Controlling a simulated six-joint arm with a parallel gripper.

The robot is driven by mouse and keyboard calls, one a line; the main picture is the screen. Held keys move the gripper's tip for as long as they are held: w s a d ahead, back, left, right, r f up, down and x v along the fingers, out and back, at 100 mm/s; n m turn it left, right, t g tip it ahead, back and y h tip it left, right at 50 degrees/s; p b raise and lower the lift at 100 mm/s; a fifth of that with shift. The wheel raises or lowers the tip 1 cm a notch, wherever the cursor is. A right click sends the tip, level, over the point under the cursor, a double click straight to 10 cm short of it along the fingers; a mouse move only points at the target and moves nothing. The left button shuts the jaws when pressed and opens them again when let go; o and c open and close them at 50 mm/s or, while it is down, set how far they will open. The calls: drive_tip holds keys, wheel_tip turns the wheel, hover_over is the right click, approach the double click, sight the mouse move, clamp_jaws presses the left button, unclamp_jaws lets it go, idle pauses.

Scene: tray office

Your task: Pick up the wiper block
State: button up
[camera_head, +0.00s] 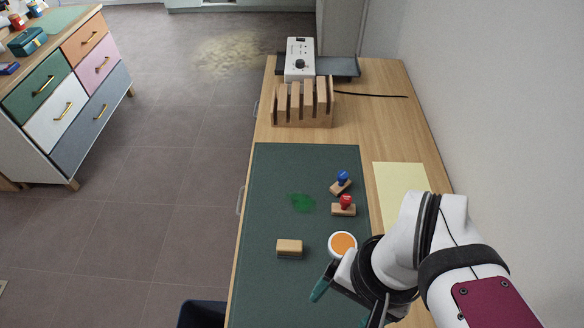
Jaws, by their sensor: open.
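The wiper block (289,247) is a small tan block with a darker underside. It lies on the dark green mat (270,170) near the middle of the view. My gripper (347,308) is at the lower right of the block, apart from it, with its greenish fingers spread open. Nothing shows between the fingers. One finger lies partly behind my arm and the frame's lower edge cuts it off.
A round white container with orange inside (342,244) sits close to my gripper. A red-knobbed stamp (344,206) and a blue-knobbed stamp (341,182) stand farther back. A green smear (302,203) marks the mat. A wooden slotted rack (303,103) stands behind. The mat's left side is clear.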

drive_tip(key=shift+c, duration=0.4)
drive_tip(key=m+h, duration=0.2)
drive_tip(key=m, duration=1)
hover_over(290, 245)
wheel_tip(290, 245, down, 5)
drive_tip(key=shift+m, duration=0.4)
wheel_tip(290, 245, down, 16)
drive_tip(key=shift+r, duration=0.1)
clamp_jaws()
